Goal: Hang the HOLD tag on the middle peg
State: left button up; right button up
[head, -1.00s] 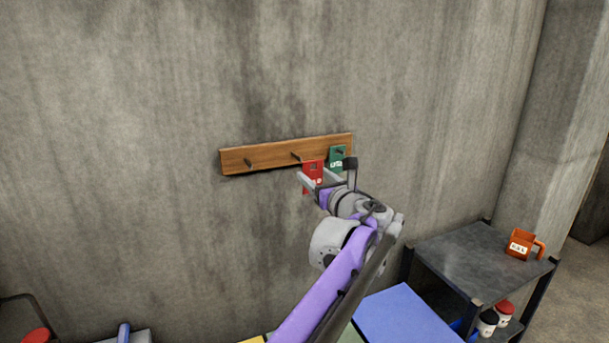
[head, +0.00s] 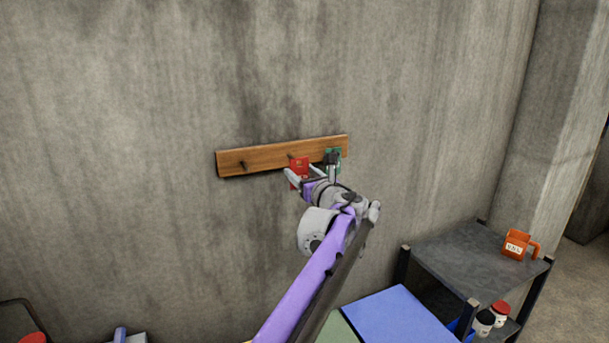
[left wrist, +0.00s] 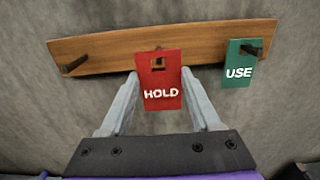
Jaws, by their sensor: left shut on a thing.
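The red HOLD tag (left wrist: 160,92) is held upright between the fingers of my left gripper (left wrist: 160,95), just in front of the wooden peg board (left wrist: 110,50). In the head view the HOLD tag (head: 298,170) is at the middle peg (head: 291,156), with my left gripper (head: 305,176) shut on it. In the left wrist view a small square hole shows near the tag's top, and the middle peg (left wrist: 158,49) shows at its upper edge. I cannot tell whether the peg passes through the hole. My right gripper is not in view.
A green USE tag (left wrist: 238,66) hangs on the right peg (left wrist: 252,49), close to my left gripper. The left peg (left wrist: 75,64) is bare. The wall around the board is clear.

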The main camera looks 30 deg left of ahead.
pick_arm(q)
jog(key=shift+x, duration=1.8)
jog(key=shift+p+x, duration=0.35)
jog(key=shift+x, duration=0.4)
jog(key=shift+f, duration=0.15)
jog(key=o, duration=1.4)
jog(key=shift+c, duration=0.2)
